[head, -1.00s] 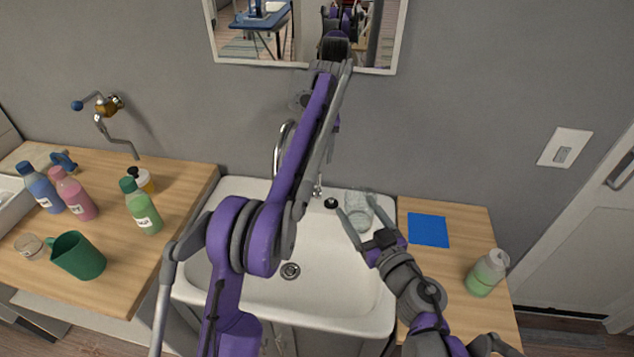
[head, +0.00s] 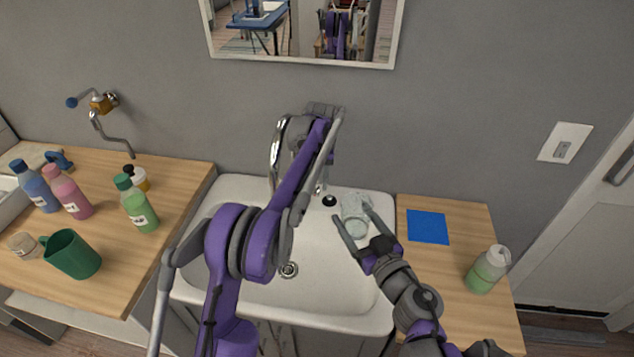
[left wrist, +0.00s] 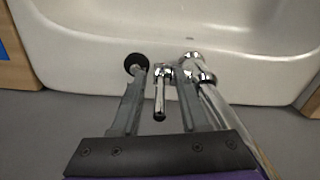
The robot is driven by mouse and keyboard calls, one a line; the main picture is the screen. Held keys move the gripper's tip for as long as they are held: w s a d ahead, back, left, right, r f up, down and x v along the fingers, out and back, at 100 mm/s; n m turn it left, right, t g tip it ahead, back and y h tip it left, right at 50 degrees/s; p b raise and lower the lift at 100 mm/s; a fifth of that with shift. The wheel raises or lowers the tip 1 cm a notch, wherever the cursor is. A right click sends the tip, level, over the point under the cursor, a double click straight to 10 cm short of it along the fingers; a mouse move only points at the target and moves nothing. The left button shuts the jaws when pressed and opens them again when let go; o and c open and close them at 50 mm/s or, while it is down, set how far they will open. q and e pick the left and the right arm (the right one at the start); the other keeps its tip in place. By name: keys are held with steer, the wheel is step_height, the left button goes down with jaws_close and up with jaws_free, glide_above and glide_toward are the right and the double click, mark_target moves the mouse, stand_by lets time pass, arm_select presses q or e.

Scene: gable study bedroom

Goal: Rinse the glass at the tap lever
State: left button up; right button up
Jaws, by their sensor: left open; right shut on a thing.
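The clear glass (head: 355,202) is over the right rear part of the white sink (head: 330,273), and looks tilted. My right gripper (head: 351,214) is shut on it, a finger on each side. My left gripper (left wrist: 161,72) is open at the tap, its fingers on either side of the chrome tap lever (left wrist: 160,100); contact cannot be told. In the head view my left arm hides most of this gripper and part of the chrome tap (head: 276,150). The tap spout also shows in the left wrist view (left wrist: 214,105). No water is visible.
A blue cloth (head: 428,227) and a green bottle (head: 488,269) are on the right counter. The left counter holds a green mug (head: 72,255), several bottles and a small jar (head: 25,245). A black knob-like piece (head: 330,201) is at the sink's back. A mirror (head: 380,65) hangs above.

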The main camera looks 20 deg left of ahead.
arm_select(q)
jaws_close()
stand_by(1.4)
